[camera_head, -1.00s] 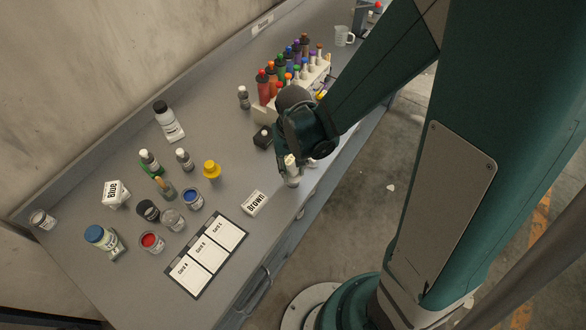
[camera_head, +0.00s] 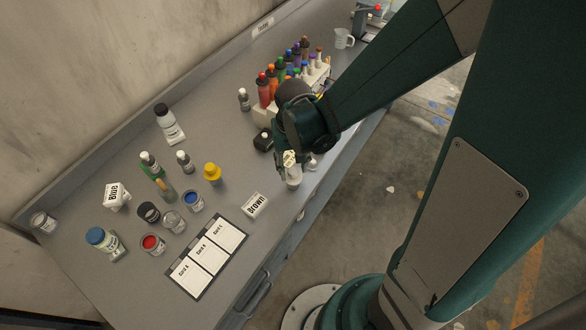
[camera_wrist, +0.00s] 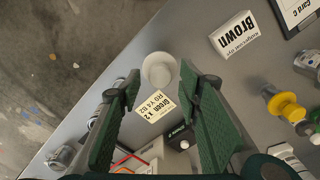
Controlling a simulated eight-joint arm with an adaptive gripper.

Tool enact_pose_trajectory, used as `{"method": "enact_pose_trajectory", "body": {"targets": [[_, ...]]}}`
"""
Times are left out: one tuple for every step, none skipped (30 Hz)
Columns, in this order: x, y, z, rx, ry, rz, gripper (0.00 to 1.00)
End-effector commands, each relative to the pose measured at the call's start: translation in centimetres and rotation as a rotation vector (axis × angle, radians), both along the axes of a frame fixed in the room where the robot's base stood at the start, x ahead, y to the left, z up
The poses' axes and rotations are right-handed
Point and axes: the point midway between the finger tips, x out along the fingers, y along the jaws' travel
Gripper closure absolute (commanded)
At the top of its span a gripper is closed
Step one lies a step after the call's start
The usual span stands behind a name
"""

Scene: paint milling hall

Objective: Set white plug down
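My gripper (camera_head: 291,168) points down near the front edge of the bench. In the wrist view its fingers (camera_wrist: 161,78) are well apart, with a round white piece (camera_wrist: 160,70) between the tips. This piece has a pale rim and greyer middle; I cannot tell whether it is the white plug or the mouth of a jar. Finger contact with it is unclear. In the head view a whitish jar-like thing (camera_head: 294,178) shows below the fingers.
A yellow-capped container (camera_head: 212,174) and several paint jars stand farther left. A rack of coloured bottles (camera_head: 318,80) is behind my gripper. The front edge is close.

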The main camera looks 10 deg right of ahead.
Motion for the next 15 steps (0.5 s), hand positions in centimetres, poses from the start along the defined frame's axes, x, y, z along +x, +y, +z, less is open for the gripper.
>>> {"method": "enact_pose_trajectory", "body": {"targets": [[-0.1, 0.0, 0.6, 0.000, 0.000, 0.000, 0.65], [-0.1, 0.0, 0.9, 0.000, 0.000, 0.000, 0.65], [0.0, 0.0, 1.3, 0.000, 0.000, 0.000, 0.65], [0.0, 0.0, 1.6, 0.000, 0.000, 0.000, 0.65], [-0.1, 0.0, 1.9, 0.000, 0.000, 0.000, 0.65], [-0.1, 0.0, 2.3, 0.000, 0.000, 0.000, 0.65], [-0.1, 0.0, 2.6, 0.000, 0.000, 0.000, 0.65], [-0.1, 0.0, 2.9, 0.000, 0.000, 0.000, 0.65], [-0.1, 0.0, 3.2, 0.000, 0.000, 0.000, 0.65], [-0.1, 0.0, 3.6, 0.000, 0.000, 0.000, 0.65], [-0.1, 0.0, 3.9, 0.000, 0.000, 0.000, 0.65], [-0.1, 0.0, 4.3, 0.000, 0.000, 0.000, 0.65], [-0.1, 0.0, 4.6, 0.000, 0.000, 0.000, 0.65], [0.0, 0.0, 4.9, 0.000, 0.000, 0.000, 0.65], [0.0, 0.0, 5.3, 0.000, 0.000, 0.000, 0.65]]}}
